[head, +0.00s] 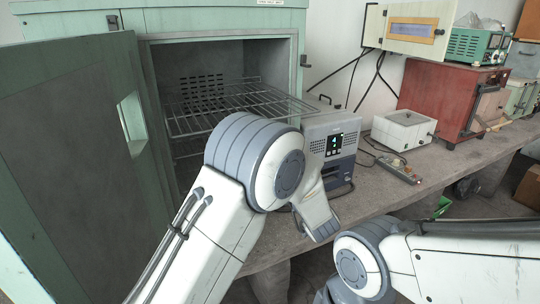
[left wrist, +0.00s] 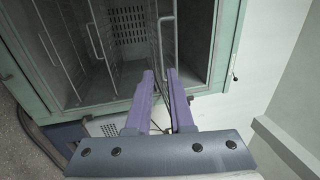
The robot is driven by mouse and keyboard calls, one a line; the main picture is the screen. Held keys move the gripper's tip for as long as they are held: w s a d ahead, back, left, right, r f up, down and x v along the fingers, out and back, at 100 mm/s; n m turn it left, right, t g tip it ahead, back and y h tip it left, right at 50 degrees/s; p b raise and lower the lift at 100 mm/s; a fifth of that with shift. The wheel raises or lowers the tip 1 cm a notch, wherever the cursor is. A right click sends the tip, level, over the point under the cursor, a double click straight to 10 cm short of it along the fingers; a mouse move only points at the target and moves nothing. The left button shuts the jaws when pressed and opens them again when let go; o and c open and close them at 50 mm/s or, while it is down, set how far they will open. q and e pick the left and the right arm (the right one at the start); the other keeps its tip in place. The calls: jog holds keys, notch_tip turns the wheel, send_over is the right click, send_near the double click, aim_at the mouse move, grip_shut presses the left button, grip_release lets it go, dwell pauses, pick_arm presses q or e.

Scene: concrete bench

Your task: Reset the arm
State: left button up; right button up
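My left arm (head: 262,165) comes in from the lower left of the head view and bends in front of the open oven. Its gripper is not visible there. In the left wrist view my left gripper (left wrist: 160,85) shows two purple fingers with a narrow gap between them and nothing held. They point toward the open oven front. My right arm (head: 365,262) comes in from the right at the bottom of the head view, below the bench edge. Its gripper is out of view.
The green oven (head: 295,18) stands open, its door (head: 85,140) swung left and a wire rack (head: 235,108) sticking out. A grey device with a display (head: 332,135), a white box (head: 404,130), a power strip (head: 399,170) and a red cabinet (head: 450,95) stand on the bench (head: 450,165).

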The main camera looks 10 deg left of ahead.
pick_arm(q)
notch_tip(320, 180, down, 7)
jog(key=s+a+n+g+h, duration=0.2)
jog(key=n+g+h, duration=0.15)
jog(key=h, duration=0.65)
jog(key=s+a+f+n+g, duration=0.3)
jog(key=s+g, duration=0.1)
jog(key=s, duration=0.4)
jog(key=s+a+f+n+g+h, duration=0.1)
jog(key=s+a+f+n+g, duration=0.15)
jog(key=s, duration=0.55)
jog(key=s+a+f+n+g, duration=0.2)
jog(key=s+a+f+g, duration=0.15)
jog(key=s, duration=0.45)
jog(key=s+d+r+m+g+h+b, duration=0.1)
jog(key=s+d+r+m+g, duration=0.2)
jog(key=s+d+m, duration=0.4)
jog(key=s+d+r, duration=0.1)
jog(key=s+d, duration=0.5)
jog(key=d, duration=0.2)
jog(key=shift+s+b, duration=0.35)
jog(key=shift+a+r, duration=0.1)
